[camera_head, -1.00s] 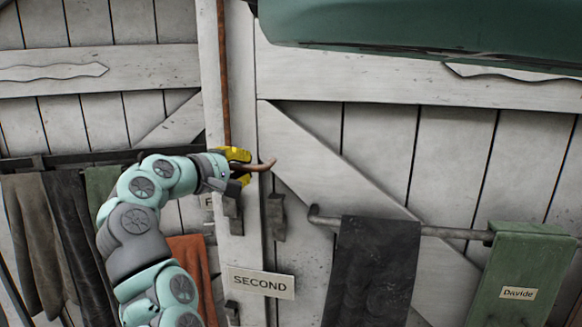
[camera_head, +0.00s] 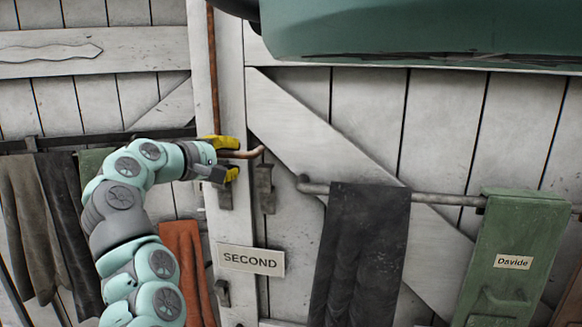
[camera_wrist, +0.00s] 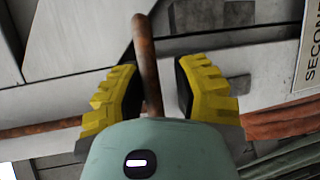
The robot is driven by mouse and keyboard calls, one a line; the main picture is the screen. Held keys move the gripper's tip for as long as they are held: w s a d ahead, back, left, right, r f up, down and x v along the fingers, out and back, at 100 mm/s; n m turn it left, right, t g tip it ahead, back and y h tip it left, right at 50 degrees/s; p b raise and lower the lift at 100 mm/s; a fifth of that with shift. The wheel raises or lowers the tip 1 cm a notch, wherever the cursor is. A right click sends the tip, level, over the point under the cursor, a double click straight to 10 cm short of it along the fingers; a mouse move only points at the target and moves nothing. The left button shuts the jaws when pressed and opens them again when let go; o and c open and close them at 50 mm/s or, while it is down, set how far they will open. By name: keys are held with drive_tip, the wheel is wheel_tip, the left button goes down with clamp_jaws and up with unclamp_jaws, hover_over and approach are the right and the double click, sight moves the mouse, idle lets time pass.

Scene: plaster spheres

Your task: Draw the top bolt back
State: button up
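The top bolt is a rust-brown upright rod (camera_head: 213,70) on the pale post, with a bent handle (camera_head: 256,153) sticking out to the right low down. My gripper (camera_head: 222,157) is at the handle, with one yellow finger above it and one below. In the wrist view the handle (camera_wrist: 146,50) runs between the two yellow fingers (camera_wrist: 160,88). A gap shows beside the handle, clearest on the right, so the fingers are open around it. The handle's near end is hidden behind my gripper's body.
A dark bracket (camera_head: 265,188) lies just below the handle. A "SECOND" sign (camera_head: 250,260) is lower on the post. Cloths hang either side, including a black one (camera_head: 358,255) on a rail. A green box (camera_head: 515,255) is at right; a green shape (camera_head: 420,30) overhangs the top.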

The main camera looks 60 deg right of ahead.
drive_tip(key=shift+o, duration=1.4)
drive_tip(key=shift+r, duration=0.15)
drive_tip(key=a+r, duration=0.1)
drive_tip(key=a, duration=0.6)
drive_tip(key=shift+a+r, duration=0.2)
